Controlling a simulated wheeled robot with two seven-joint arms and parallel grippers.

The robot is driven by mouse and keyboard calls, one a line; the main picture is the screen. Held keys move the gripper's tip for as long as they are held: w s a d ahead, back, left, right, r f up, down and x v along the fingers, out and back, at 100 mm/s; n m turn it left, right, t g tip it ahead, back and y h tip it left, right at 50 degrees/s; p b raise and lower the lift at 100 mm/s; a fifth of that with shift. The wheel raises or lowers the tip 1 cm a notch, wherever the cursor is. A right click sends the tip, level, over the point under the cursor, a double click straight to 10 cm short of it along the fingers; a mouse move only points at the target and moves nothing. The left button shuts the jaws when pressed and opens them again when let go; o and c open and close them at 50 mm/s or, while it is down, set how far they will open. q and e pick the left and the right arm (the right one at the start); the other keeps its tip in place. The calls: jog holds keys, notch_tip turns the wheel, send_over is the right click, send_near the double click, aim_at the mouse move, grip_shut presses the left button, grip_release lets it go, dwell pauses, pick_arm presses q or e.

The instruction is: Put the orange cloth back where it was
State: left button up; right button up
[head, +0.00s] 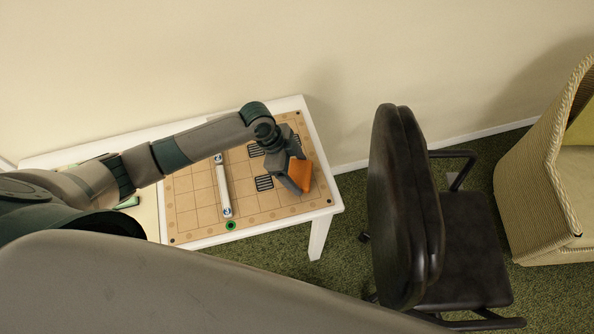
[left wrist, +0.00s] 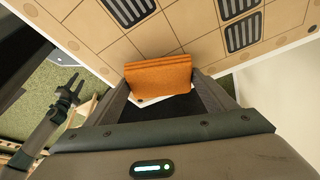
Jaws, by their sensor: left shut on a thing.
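The orange cloth (head: 301,174) is a small folded piece held in my left gripper (head: 293,176) over the right part of the tan gridded board (head: 194,200). In the left wrist view, the cloth (left wrist: 157,73) sits between the two fingers of my left gripper (left wrist: 160,92), which are shut on it. The board (left wrist: 176,30) shows behind it, with dark striped squares (left wrist: 130,10) beside the cloth. I cannot tell whether the cloth touches the board.
A long white bar (head: 222,186) and a green ring (head: 231,225) lie on the board. The board rests on a white table (head: 330,208) against the wall. A black office chair (head: 460,240) stands right of the table, and a woven armchair (head: 535,170) farther right.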

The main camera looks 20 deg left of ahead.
pick_arm(q)
jog(key=shift+f, duration=0.7)
pick_arm(e)
jog(key=shift+d+r, duration=0.35)
pick_arm(q)
jog(key=shift+f, duration=0.25)
pick_arm(e)
jog(key=shift+f, duration=0.1)
pick_arm(q)
jog(key=o, duration=1.1)
jog(key=shift+r, duration=0.1)
pick_arm(e)
jog(key=shift+a, duration=0.15)
